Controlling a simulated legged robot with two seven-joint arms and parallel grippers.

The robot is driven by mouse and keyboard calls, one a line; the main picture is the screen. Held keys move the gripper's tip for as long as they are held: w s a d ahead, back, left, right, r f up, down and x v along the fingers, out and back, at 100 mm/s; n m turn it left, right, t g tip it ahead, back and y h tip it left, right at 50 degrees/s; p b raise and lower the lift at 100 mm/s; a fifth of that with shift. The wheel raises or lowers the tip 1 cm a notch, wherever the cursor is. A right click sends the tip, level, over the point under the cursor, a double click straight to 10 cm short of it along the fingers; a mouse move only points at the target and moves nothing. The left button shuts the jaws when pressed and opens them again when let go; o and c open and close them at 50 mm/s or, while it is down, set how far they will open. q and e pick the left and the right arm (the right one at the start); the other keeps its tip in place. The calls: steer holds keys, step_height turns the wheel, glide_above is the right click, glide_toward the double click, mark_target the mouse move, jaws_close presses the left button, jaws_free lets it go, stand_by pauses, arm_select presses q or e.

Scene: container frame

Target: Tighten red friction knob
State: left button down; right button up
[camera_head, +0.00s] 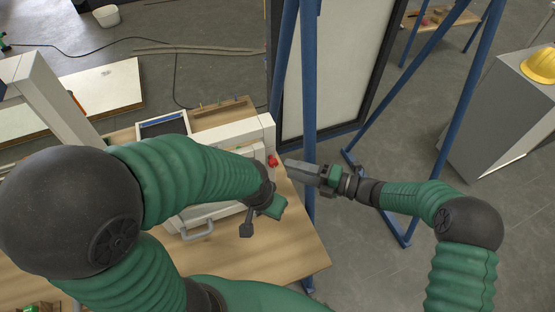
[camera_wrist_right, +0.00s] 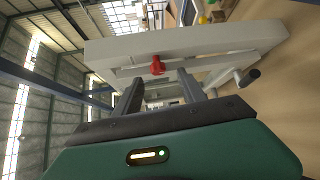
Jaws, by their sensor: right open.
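The red friction knob (camera_head: 272,161) sits on the right side of a white box-like container frame (camera_head: 262,126) on the wooden table. In the right wrist view the red knob (camera_wrist_right: 157,66) stands out from the white frame (camera_wrist_right: 200,42), ahead of the fingers and roughly between them. My right gripper (camera_head: 290,165) is just right of the knob in the head view, apart from it. In the right wrist view its two fingers (camera_wrist_right: 160,88) are spread with nothing between them. My left gripper (camera_head: 262,214) is over the table in front of the frame; its jaws are too unclear to judge.
The wooden table (camera_head: 290,255) has bare room at its right front. A grey handle (camera_head: 197,232) juts from the frame's front. Blue posts (camera_head: 308,110) stand close behind my right gripper. A grey cabinet with a yellow helmet (camera_head: 541,66) is far right.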

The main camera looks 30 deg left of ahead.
mark_target(276, 165)
steer(key=a+p, duration=0.1)
steer(key=a, duration=0.1)
steer(key=shift+s+a, duration=0.1)
steer(key=shift+a, duration=0.25)
steer(key=shift+s+a, duration=0.1)
steer(key=shift+a, duration=0.1)
steer(key=shift+s+a, duration=0.1)
steer(key=shift+a, duration=0.15)
steer(key=shift+a+f, duration=0.1)
steer(key=shift+a, duration=0.2)
steer(key=shift+a+f, duration=0.1)
steer(key=shift+a, duration=0.2)
steer(key=shift+a+f, duration=0.1)
steer(key=shift+a, duration=0.15)
steer(key=shift+c, duration=2.2)
steer(key=shift+d, duration=0.35)
steer(key=c, duration=0.5)
arm_select(q)
steer(key=shift+d+r, duration=0.65)
steer(key=shift+r, duration=0.35)
arm_select(e)
jaws_close()
